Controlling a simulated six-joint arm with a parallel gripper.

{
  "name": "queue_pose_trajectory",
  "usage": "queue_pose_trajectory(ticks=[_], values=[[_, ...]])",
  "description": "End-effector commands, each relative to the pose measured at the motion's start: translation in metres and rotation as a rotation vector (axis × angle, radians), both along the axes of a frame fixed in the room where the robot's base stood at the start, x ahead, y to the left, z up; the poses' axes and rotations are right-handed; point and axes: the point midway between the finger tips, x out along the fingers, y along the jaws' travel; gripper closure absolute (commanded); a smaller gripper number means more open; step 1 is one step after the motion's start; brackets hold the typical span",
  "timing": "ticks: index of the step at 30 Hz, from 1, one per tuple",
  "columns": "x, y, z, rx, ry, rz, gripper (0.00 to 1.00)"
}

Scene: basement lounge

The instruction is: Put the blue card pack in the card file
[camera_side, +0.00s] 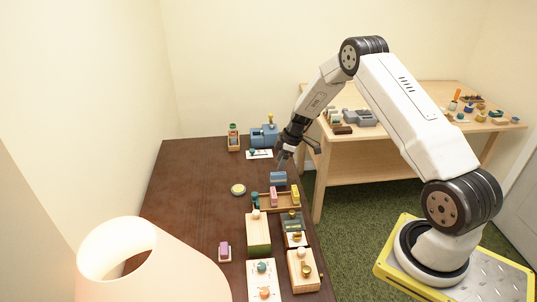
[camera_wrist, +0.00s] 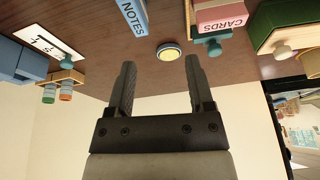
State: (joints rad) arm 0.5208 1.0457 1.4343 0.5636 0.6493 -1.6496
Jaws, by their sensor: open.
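A blue block (camera_side: 278,178), the only blue pack-like thing I make out, stands on the dark table near its right edge. In the wrist view a blue block lettered NOTES (camera_wrist: 132,16) shows at the top, cut by the frame. Just in front of it in the side view is a wooden tray (camera_side: 287,208) with upright pink and yellow blocks, which looks like the card file. A pink block lettered CARDS (camera_wrist: 221,19) shows in the wrist view beside a teal knob. My gripper (camera_side: 285,157) is open and empty, above and behind the blue block.
A yellow-topped round tin (camera_side: 238,190) sits left of the tray. A blue machine (camera_side: 264,135) and bottle rack (camera_side: 234,143) stand at the back. A wooden box with a cream knob (camera_side: 258,236) is in front of the tray. The table's left middle is clear.

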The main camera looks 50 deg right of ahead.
Motion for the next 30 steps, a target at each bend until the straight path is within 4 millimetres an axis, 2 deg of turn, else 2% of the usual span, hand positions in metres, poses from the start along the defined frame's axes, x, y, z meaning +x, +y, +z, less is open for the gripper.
queue_pose_trajectory(ticks=[3,9,17,25,30], values=[[0.002,-0.018,-0.019,0.007,-0.03,0.042,0.32],[0.004,-0.031,-0.031,0.008,-0.062,0.083,0.32],[0.005,-0.032,-0.035,0.008,-0.066,0.088,0.32],[0.01,-0.026,-0.052,0.01,-0.065,0.087,0.32],[0.011,-0.025,-0.056,0.009,-0.065,0.087,0.32]])
